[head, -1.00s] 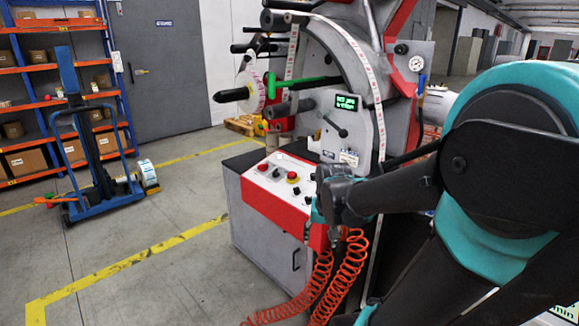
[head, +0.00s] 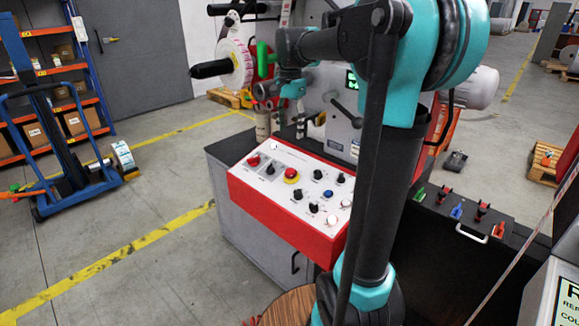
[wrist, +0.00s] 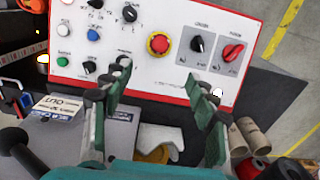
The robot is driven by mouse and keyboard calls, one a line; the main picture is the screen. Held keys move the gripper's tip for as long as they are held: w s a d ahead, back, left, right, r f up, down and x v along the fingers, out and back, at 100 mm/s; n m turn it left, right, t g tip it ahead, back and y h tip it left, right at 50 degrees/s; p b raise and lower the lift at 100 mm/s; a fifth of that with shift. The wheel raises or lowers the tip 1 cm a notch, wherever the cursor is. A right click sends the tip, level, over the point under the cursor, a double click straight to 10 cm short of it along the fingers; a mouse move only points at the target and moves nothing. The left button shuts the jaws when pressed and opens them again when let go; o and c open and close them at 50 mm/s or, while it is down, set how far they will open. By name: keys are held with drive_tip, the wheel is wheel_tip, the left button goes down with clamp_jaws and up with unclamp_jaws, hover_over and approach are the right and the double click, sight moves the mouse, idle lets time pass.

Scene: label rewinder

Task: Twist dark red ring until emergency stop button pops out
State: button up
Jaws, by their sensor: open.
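The emergency stop button (head: 291,174) is a red mushroom head on a yellow disc, on the white-topped red control panel. In the wrist view the emergency stop button (wrist: 159,44) lies just beyond my fingertips, between their lines. A separate dark red ring cannot be told apart from its head at this size. My gripper (wrist: 161,72) is open and empty, with green-padded fingers spread wide. Nothing hides the button in either view. In the head view my wrist is behind and above the panel's back edge, apart from the button.
A red rotary switch (wrist: 232,53) and a black knob (wrist: 198,44) sit beside the button; several black knobs and small buttons fill the other side. Cardboard cores (wrist: 252,135) stand behind the panel. A black toolbox-like case (head: 460,225) is at the right.

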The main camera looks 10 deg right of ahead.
sight(291, 170)
wheel_tip(291, 170, down, 16)
drive_tip(key=shift+r, duration=0.25)
idle(0.3)
drive_tip(key=c, duration=1.2)
drive_tip(key=shift+o, duration=0.2)
drive_tip(key=m, duration=0.2)
drive_tip(key=m+t, duration=0.1)
drive_tip(key=m, duration=0.1)
drive_tip(key=shift+s+d+y, duration=0.1)
drive_tip(key=shift+s+y, duration=0.1)
drive_tip(key=shift+y, duration=0.1)
drive_tip(key=shift+m+t, duration=0.6)
drive_tip(key=shift+m, duration=1.3)
